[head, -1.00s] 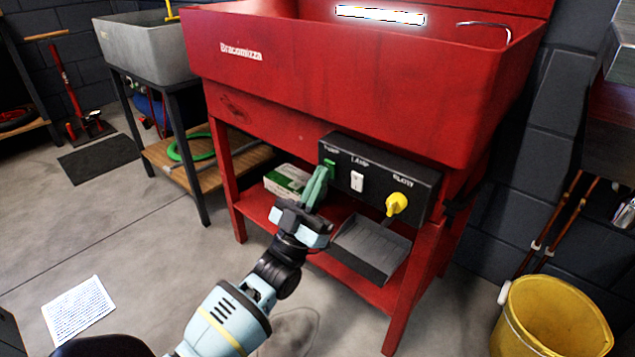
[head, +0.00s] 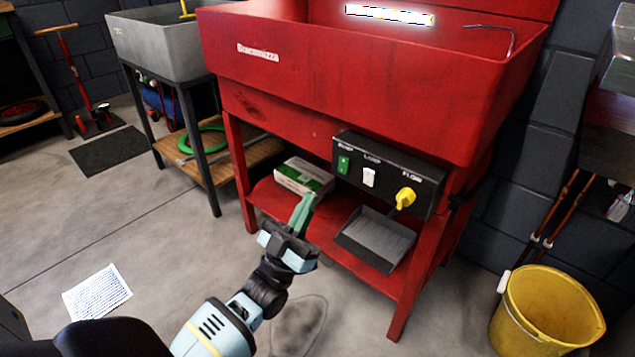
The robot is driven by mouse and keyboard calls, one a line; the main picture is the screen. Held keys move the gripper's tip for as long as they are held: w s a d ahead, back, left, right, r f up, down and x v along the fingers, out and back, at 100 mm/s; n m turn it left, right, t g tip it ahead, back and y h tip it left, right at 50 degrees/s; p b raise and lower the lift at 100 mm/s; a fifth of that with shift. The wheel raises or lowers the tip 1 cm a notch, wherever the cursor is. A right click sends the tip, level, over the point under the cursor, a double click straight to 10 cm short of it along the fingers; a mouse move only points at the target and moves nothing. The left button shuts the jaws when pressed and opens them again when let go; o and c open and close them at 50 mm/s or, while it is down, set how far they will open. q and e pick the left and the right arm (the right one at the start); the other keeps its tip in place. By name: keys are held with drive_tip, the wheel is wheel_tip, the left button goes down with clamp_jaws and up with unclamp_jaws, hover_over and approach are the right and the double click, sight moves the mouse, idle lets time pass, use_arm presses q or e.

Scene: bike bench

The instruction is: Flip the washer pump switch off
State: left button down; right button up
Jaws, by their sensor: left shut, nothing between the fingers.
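The red parts washer (head: 300,105) stands in the middle of the head view. A black control box (head: 388,172) hangs under its basin. On the box, the green pump switch (head: 343,164) is at the left under a "PUMP" label, and it shows fully. Beside it are the white lamp switch (head: 369,177) and the yellow flow knob (head: 405,197). My left gripper (head: 303,205) is shut and empty. In the picture it is below and left of the pump switch, with a visible gap between. My right gripper is not in view.
A green-and-white box (head: 303,177) and a grey tray (head: 375,240) are on the washer's lower shelf. A yellow bucket (head: 545,310) stands at the right. A grey sink (head: 165,45) is at the left. A paper sheet (head: 97,293) lies on the floor.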

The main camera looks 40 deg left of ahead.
use_arm(q)
drive_tip(key=v, duration=0.3)
drive_tip(key=s+v, duration=0.1)
drive_tip(key=v, duration=0.1)
drive_tip(key=shift+w+r, duration=0.1)
drive_tip(key=shift+r, duration=0.3)
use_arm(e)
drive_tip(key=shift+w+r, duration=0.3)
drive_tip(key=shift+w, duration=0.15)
